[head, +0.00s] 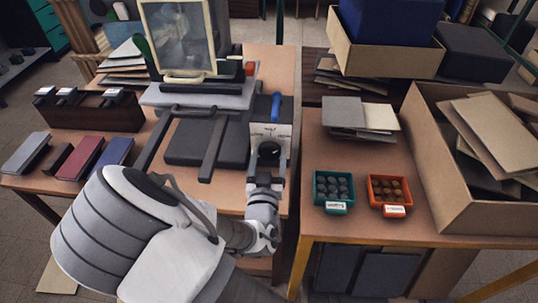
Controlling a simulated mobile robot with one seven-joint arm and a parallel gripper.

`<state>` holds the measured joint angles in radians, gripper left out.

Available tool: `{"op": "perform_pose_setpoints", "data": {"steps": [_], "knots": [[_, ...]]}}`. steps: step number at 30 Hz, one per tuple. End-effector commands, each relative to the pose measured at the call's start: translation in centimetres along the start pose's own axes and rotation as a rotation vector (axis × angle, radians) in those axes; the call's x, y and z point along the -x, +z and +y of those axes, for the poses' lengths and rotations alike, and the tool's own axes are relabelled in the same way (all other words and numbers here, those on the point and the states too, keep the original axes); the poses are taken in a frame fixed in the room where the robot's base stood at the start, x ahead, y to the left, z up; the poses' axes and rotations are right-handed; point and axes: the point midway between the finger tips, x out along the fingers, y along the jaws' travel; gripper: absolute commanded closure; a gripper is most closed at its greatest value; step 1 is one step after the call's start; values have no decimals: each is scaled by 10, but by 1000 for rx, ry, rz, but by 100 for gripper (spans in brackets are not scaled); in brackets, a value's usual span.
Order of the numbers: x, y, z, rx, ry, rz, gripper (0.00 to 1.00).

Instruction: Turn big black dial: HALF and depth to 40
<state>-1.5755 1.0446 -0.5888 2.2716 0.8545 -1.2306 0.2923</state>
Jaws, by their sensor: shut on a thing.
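The big black dial (268,151) is on the white front panel (272,134) of the machine in the middle of the head view. My gripper (268,165) is at the dial from the near side and is shut on it. The fingers and my wrist hide the dial's lower part. The markings on the panel are too small to read, so I cannot tell the dial's setting. A blue handle (276,106) stands upright above the panel. No depth reading is legible.
A dark press bed (195,140) with bars lies left of the dial. Coloured covers (83,157) lie at the left. Teal (333,188) and orange (389,191) bins stand on the right table (350,225). A gap separates the tables.

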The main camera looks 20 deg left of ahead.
Motion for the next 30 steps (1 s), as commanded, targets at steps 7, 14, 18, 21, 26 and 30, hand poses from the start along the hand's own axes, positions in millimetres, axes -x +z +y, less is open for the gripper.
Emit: {"op": "perform_pose_setpoints", "data": {"steps": [7,14,18,21,26,30], "knots": [[0,-1,0,62,1,0,81],[0,-1,0,217,1,-1,81],[0,-1,0,345,1,-1,81],[0,-1,0,438,0,-1,81],[0,-1,-1,579,0,-1,81],[0,0,-2,687,-1,0,81]]}}
